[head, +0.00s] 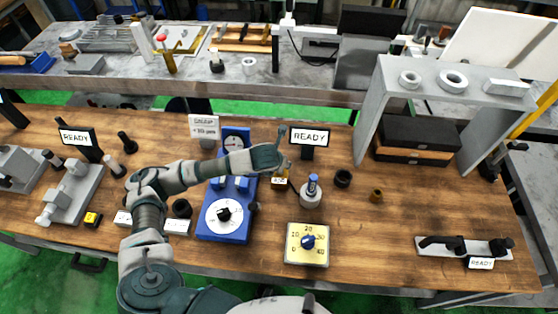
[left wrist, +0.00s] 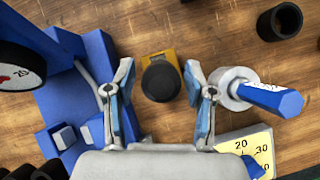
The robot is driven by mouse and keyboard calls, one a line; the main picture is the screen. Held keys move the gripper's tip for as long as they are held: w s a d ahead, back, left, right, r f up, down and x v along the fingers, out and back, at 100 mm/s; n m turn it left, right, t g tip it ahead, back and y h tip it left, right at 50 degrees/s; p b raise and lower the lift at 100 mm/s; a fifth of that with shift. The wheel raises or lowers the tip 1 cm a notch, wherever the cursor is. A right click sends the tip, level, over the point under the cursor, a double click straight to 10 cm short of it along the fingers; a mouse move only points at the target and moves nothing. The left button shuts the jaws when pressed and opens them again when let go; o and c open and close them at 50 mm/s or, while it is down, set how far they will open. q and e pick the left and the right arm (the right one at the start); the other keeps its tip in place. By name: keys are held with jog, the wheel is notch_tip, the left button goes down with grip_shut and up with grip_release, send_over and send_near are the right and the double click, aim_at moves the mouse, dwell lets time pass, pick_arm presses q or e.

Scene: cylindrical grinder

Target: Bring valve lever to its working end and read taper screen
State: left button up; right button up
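A yellow block with a round black knob (left wrist: 160,80), which looks like the valve lever, shows in the left wrist view. In the head view its yellow part (head: 281,179) is partly covered by my gripper. My left gripper (left wrist: 161,85) is open, with one finger on each side of the knob and gaps on both sides. In the head view my left gripper (head: 282,158) is over the yellow block. My right gripper is out of view.
A blue gauge unit (head: 237,233) stands left of the gripper. A metal cylinder with a blue handle (head: 311,194) is close on the right. A yellow dial plate (head: 307,244) lies in front.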

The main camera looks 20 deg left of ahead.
pick_arm(q)
jog(key=shift+r, duration=0.1)
jog(key=shift+s+r, duration=0.1)
jog(key=shift+r, duration=0.1)
jog(key=v, duration=1.1)
jog(key=shift+s, duration=0.15)
